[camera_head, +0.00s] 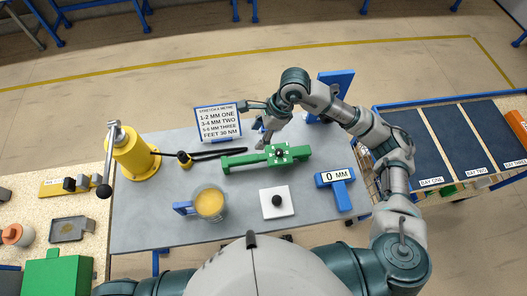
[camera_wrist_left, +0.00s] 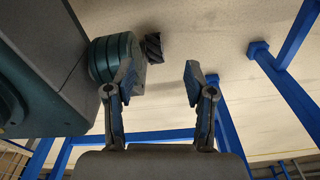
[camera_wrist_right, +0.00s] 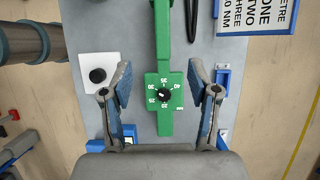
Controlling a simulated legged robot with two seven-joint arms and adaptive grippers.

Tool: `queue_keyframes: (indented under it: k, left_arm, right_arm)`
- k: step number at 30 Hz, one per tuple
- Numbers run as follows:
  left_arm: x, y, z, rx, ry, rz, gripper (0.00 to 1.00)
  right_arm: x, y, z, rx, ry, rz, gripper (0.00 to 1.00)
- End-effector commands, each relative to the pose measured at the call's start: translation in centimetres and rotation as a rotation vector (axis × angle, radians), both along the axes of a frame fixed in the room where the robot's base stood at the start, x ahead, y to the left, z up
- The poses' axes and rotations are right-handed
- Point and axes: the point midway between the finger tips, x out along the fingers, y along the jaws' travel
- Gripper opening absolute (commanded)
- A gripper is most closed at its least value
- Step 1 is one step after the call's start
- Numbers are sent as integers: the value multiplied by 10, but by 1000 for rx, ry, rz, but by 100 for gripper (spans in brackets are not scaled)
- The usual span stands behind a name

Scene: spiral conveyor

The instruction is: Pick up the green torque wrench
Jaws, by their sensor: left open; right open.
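The green torque wrench (camera_head: 240,160) lies on the grey table, with a square dial plate and black knob toward its right end. The right wrist view also shows its dial plate (camera_wrist_right: 164,92), numbered around the knob, with the bar running up the picture. My right gripper (camera_head: 254,121) is open and empty just behind the wrench in the head view. In the right wrist view the dial plate appears between its spread fingers (camera_wrist_right: 160,88); the height gap is hard to judge. My left gripper (camera_wrist_left: 158,77) is open and empty, away from the wrench, and not seen in the head view.
A sign (camera_head: 218,122) stands behind the wrench. A yellow post with a lever (camera_head: 133,155) and a black bar (camera_head: 215,154) are at left. A mug (camera_head: 209,203), a white plate with a knob (camera_head: 277,202) and a "0 MM" block (camera_head: 336,178) stand in front. Bay trays (camera_head: 471,140) are right.

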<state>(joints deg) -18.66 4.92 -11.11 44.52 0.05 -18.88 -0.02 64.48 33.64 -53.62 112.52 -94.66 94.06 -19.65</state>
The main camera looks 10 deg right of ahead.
Motion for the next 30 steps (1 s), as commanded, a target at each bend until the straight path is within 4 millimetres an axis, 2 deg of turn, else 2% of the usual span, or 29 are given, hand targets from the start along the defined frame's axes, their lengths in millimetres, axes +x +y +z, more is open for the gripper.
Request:
queue_keyframes:
  k: [2, 5, 15, 18, 25, 30]
  left_arm:
    - [-2, -1, 0, -1, 2, 1, 54]
    - [-6, -2, 1, 2, 5, 1, 54]
    - [-23, 4, -1, 1, 14, -3, 54]
    - [-27, 5, -1, 3, 15, -5, 54]
    - [-31, 6, 1, 3, 16, -5, 54]
    - [-33, 7, 6, 4, 19, -4, 54]
  right_arm:
    - [3, -7, -5, -33, -10, -4, 60]
    - [3, -5, -20, -36, -8, -4, 60]
    - [3, 30, -92, -33, -5, -2, 60]
    - [3, 37, -105, -35, -6, -3, 60]
    - [3, 43, -122, -33, -6, -3, 60]
    - [5, 52, -147, -30, -4, -3, 60]
